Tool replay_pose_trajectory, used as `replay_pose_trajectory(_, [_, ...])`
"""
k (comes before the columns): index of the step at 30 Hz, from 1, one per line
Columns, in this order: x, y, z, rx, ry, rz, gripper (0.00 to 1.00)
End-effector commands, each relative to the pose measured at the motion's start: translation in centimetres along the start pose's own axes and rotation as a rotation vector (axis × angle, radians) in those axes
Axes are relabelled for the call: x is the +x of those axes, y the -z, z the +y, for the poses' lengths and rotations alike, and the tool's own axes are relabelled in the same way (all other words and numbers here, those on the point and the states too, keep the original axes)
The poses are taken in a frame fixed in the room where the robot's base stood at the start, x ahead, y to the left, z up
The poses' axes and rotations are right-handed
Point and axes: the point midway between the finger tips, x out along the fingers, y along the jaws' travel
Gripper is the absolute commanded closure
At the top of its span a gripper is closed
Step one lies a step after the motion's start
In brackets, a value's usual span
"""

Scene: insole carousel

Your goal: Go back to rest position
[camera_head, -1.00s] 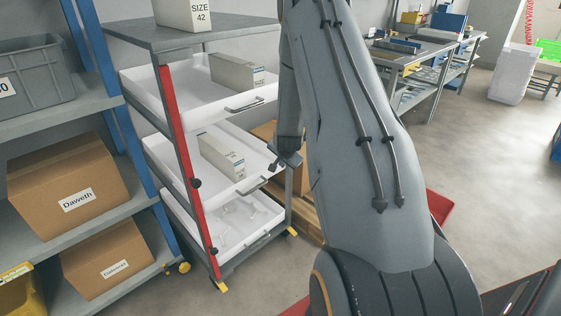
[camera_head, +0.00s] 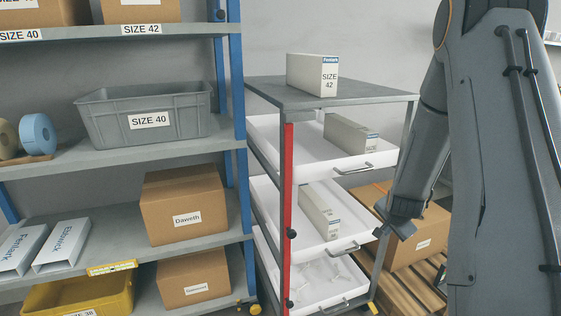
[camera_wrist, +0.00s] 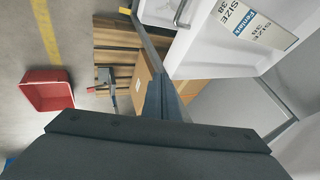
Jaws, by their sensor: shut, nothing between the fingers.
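My gripper (camera_head: 397,223) hangs at the end of my folded arm, just to the right of the drawer cart (camera_head: 288,205) in the head view. It is shut and empty, and seems to stand a little apart from the middle drawer's front. In the wrist view my gripper (camera_wrist: 163,98) points toward a cardboard box (camera_wrist: 146,88) on a pallet, with a white drawer (camera_wrist: 200,52) holding a size 38 box (camera_wrist: 250,22) beside it.
A white size 42 box (camera_head: 312,75) stands on the cart's top. Boxes lie in the upper (camera_head: 350,134) and middle (camera_head: 320,209) drawers. A shelf with a grey bin (camera_head: 148,115) stands at left. A red crate (camera_wrist: 46,90) sits on open floor in the wrist view.

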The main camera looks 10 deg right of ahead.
Motion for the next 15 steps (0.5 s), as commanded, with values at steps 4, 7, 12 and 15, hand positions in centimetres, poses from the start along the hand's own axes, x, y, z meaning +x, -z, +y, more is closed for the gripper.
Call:
replay_pose_trajectory(4, [-4.7,-2.6,-1.8,-0.126,-0.013,-0.069,1.00])
replay_pose_trajectory(7, [-10.1,-5.9,-2.8,-0.279,-0.033,-0.157,1.00])
replay_pose_trajectory(12, [-20.1,-11.8,-2.5,-0.575,-0.064,-0.319,1.00])
replay_pose_trajectory(15, [-26.0,-14.8,-1.2,-0.749,-0.076,-0.414,1.00])
